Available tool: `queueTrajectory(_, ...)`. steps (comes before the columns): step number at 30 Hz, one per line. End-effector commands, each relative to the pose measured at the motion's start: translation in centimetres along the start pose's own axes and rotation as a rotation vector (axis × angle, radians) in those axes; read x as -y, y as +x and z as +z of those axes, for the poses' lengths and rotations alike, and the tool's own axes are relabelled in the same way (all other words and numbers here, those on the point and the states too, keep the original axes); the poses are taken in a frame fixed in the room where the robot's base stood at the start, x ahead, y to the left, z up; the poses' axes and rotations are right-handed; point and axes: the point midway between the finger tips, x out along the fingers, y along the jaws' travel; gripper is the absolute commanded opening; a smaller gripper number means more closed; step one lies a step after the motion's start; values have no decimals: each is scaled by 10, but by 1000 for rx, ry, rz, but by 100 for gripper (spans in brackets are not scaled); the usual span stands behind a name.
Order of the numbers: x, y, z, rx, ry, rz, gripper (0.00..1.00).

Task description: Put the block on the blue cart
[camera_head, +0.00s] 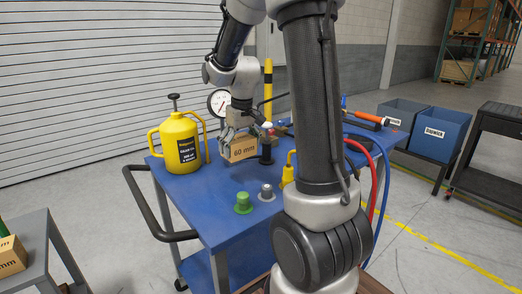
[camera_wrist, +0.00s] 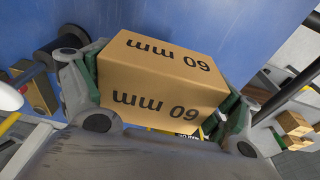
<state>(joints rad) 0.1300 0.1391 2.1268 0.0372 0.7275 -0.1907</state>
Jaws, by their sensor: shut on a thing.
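The block, a tan box marked "60 mm" (camera_head: 241,149), is at the blue cart's far part in the head view. In the wrist view the block (camera_wrist: 160,75) fills the middle, between green finger pads. My gripper (camera_head: 238,128) is shut on it from above. The blue cart (camera_head: 205,205) has a flat blue top and a black handle at the left. The block's underside is hidden, so I cannot tell whether it touches the cart top.
A yellow can (camera_head: 180,145) stands left of the block. A green knob (camera_head: 243,203) and a grey knob (camera_head: 267,192) are nearer the front. A grey table (camera_head: 35,245) holds another box (camera_head: 10,257).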

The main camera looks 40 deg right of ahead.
Motion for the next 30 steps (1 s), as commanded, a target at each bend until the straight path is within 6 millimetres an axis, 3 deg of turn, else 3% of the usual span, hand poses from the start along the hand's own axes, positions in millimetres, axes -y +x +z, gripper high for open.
queueTrajectory(4, 0, 8, 5, 2, 0, -1, 59)
queueTrajectory(9, 0, 42, 11, 5, 1, -1, 59)
queueTrajectory(21, 0, 93, 18, 3, 1, -1, 59)
queueTrajectory(30, 0, 98, 18, 0, 0, 0, 59)
